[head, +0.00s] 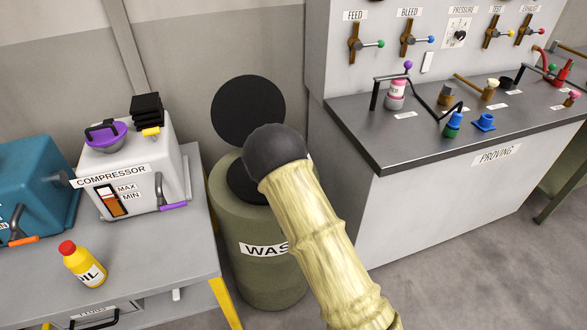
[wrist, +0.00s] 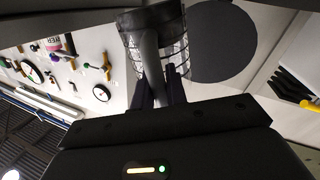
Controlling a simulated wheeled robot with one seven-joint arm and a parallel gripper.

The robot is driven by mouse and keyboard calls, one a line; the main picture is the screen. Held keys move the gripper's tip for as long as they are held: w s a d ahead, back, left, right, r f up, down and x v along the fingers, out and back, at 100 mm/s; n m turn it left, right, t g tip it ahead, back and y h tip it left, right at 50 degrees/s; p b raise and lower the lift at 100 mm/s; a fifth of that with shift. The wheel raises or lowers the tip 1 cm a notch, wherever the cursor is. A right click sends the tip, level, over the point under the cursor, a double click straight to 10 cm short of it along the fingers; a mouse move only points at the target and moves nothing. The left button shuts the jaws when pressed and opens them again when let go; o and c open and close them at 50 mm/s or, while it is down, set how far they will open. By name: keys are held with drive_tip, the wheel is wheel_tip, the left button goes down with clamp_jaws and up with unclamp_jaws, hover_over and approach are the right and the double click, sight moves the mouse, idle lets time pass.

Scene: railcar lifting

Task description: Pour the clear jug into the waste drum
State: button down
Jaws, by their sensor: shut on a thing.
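The waste drum (head: 272,285) is an olive drum with a partly hidden "WAS…" label. Its round black lid (head: 248,108) stands up behind its dark mouth; the dark disc in the wrist view (wrist: 225,42) looks like this lid. My arm crosses in front of the drum in the head view and hides my gripper there. In the wrist view my gripper (wrist: 158,90) is shut on the grey handle of the clear jug (wrist: 178,50), which has dark grid lines on its wall. The jug's contents and exact tilt cannot be told.
A grey table at left holds the white compressor (head: 150,185), a yellow oil bottle (head: 84,265) and a teal machine (head: 35,180). At right is the proving bench (head: 430,145) with several fittings. The drum stands between them; grey floor (head: 480,270) is clear at front right.

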drive_tip(key=shift+a+r+n+p, duration=0.1)
drive_tip(key=shift+a+n+p, duration=0.2)
drive_tip(key=shift+n+p, duration=0.45)
drive_tip(key=shift+a+r+n+p, duration=0.1)
drive_tip(key=shift+a+n+p, duration=0.3)
drive_tip(key=shift+n, duration=0.45)
drive_tip(key=shift+d+f+n+p, duration=0.15)
drive_tip(key=shift+n+p, duration=0.25)
drive_tip(key=shift+n, duration=0.2)
drive_tip(key=shift+d+f+n+p, duration=0.1)
drive_tip(key=shift+n+p, duration=0.25)
drive_tip(key=shift+n, duration=0.25)
drive_tip(key=shift+f+n, duration=0.1)
drive_tip(key=shift+n, duration=0.5)
drive_tip(key=shift+a+f+n+b, duration=0.15)
drive_tip(key=shift+f+n, duration=0.2)
drive_tip(key=shift+n, duration=0.4)
drive_tip(key=shift+f+n+b, duration=0.15)
drive_tip(key=shift+f+n, duration=0.2)
drive_tip(key=shift+n, duration=0.4)
drive_tip(key=shift+a+f+n+b, duration=0.25)
drive_tip(key=shift+f+n+b, duration=0.05)
drive_tip(key=shift+n, duration=0.4)
drive_tip(key=shift+a+f+n+b, duration=0.35)
drive_tip(key=shift+f+n, duration=0.15)
drive_tip(key=shift+n, duration=0.3)
